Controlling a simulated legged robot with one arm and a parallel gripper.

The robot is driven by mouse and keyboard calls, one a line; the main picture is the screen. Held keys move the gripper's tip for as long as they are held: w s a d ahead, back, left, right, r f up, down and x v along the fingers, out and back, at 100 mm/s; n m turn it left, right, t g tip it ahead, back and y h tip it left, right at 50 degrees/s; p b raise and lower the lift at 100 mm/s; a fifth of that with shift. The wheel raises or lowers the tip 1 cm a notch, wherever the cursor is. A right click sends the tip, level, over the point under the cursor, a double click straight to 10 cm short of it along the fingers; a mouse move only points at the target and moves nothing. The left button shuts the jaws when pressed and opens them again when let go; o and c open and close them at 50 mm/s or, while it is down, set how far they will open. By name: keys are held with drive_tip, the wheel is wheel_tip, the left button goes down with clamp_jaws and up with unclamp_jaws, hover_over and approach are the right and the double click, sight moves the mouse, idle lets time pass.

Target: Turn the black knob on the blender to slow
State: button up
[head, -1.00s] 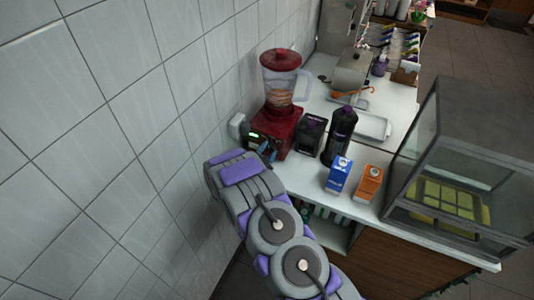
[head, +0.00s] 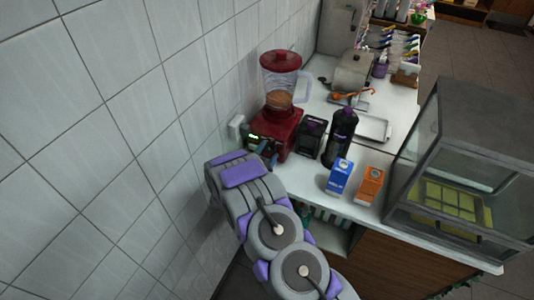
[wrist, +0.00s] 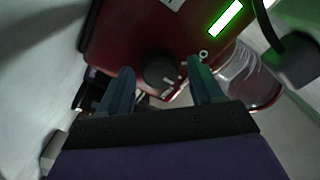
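The blender (head: 277,130) has a red base, a clear jar with brown contents and a red lid, and stands at the counter's left end by the wall. In the wrist view its red base (wrist: 115,32) fills the top, with a lit green display. The black knob (wrist: 161,70) is on this base, between the fingers of my gripper (wrist: 158,75). The fingers are apart, one on either side of the knob. I cannot tell whether they touch it. In the head view my gripper (head: 262,150) is at the front of the base and the knob is hidden.
A black box-like item (head: 311,134) and a black bottle (head: 340,136) stand right of the blender. A blue carton (head: 340,177) and an orange carton (head: 370,185) are near the front edge. A glass display case (head: 465,165) is at right. The tiled wall (head: 110,120) is close on the left.

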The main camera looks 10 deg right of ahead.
drive_tip(key=shift+o, duration=0.2)
drive_tip(key=v, duration=1.7)
drive_tip(key=shift+s+a+p, duration=0.15)
drive_tip(key=shift+p, duration=0.25)
